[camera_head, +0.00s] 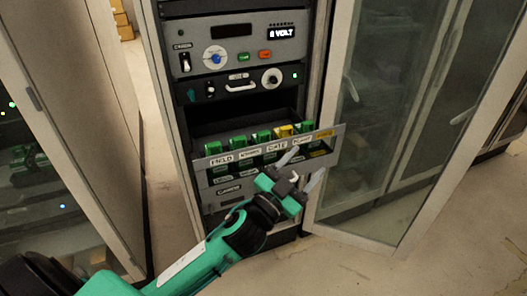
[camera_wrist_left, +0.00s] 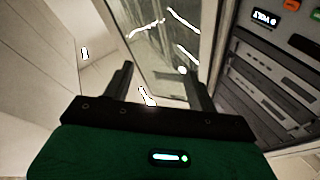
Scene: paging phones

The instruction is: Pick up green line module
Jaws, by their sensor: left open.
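Several green modules stand in a row in the open drawer (camera_head: 202,163) of the rack in the head view: one at the left end (camera_head: 212,147), others in the middle (camera_head: 240,142), and one at the right end (camera_head: 301,127). A yellow module (camera_head: 283,131) stands among them. The labels on the drawer front are mostly too small to read, so I cannot tell which green module is the line one. My left gripper (camera_head: 304,167) is open and empty, in front of the drawer's right part. Its fingers also show in the left wrist view (camera_wrist_left: 155,72), with no module between them.
The rack's upper panel (camera_head: 232,52) has a dial, green and red buttons and a display. An open glass door (camera_head: 385,110) stands close to the right of my left gripper. A grey cabinet (camera_head: 80,110) stands at the left. Bare floor (camera_head: 385,270) lies in front.

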